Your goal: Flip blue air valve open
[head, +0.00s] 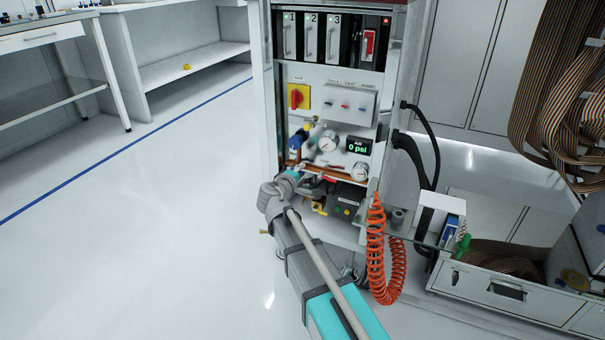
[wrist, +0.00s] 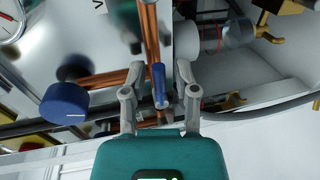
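A blue lever handle (wrist: 158,84) on a copper pipe (wrist: 151,35) is in the wrist view, pointing down the picture. My gripper (wrist: 160,70) is open, with one grey finger on each side of the lever. I cannot tell whether either finger touches it. A round blue knob (wrist: 66,103) sits left of the gripper on a copper branch. In the head view my gripper (head: 290,177) is at the lower left of the cabinet's piping. It hides the lever there. The air display (head: 358,146) reads 0 psi.
Gauges (head: 328,142), a red-yellow rotary switch (head: 298,97) and a switch box (head: 347,102) are on the cabinet panel. An orange coiled hose (head: 377,250) hangs at right. A dark cable (wrist: 250,105) runs close right of my gripper. The floor at left (head: 150,240) is clear.

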